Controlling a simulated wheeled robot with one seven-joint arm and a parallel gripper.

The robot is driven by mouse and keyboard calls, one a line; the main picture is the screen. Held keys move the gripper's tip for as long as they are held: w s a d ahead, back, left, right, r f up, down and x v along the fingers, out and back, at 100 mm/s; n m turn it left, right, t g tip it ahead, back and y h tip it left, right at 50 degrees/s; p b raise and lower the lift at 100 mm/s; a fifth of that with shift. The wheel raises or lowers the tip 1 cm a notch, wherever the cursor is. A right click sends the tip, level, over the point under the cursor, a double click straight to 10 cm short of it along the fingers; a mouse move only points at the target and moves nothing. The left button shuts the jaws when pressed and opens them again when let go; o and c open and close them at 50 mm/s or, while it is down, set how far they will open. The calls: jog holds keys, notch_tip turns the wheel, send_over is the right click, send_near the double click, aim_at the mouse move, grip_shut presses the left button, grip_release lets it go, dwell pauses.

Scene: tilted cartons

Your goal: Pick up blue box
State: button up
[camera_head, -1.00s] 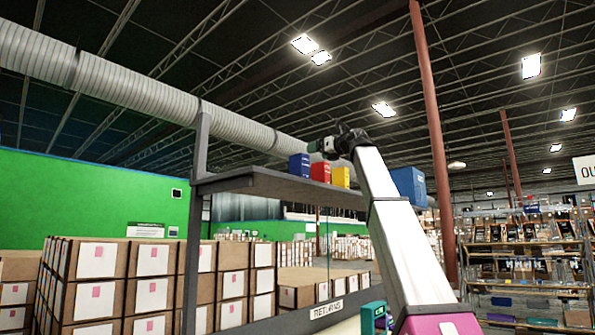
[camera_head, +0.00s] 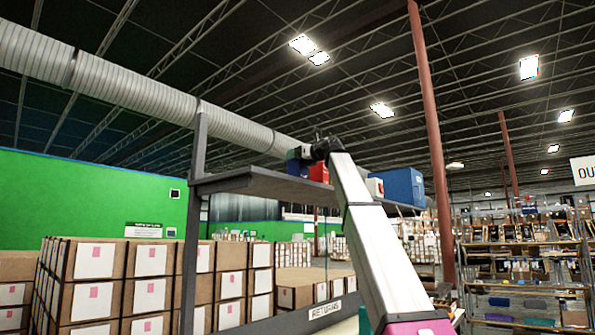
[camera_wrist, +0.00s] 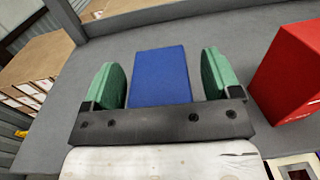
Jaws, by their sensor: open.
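The small blue box (camera_wrist: 160,76) stands on the grey shelf, between the two green fingers of my gripper (camera_wrist: 163,78) in the wrist view. A gap shows on each side of the box, wider on the right, so the fingers do not visibly touch it. My gripper is open. In the head view my gripper (camera_head: 302,153) is at the small blue box (camera_head: 296,168), which is partly hidden behind it.
A red box (camera_wrist: 293,75) stands on the shelf (camera_head: 255,180) just right of my gripper. A larger blue carton (camera_head: 403,187) is further right, beyond my arm. A dark post (camera_head: 192,210) holds the shelf's left end.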

jog(key=shift+w+a, duration=0.2)
jog(key=c, duration=1.1)
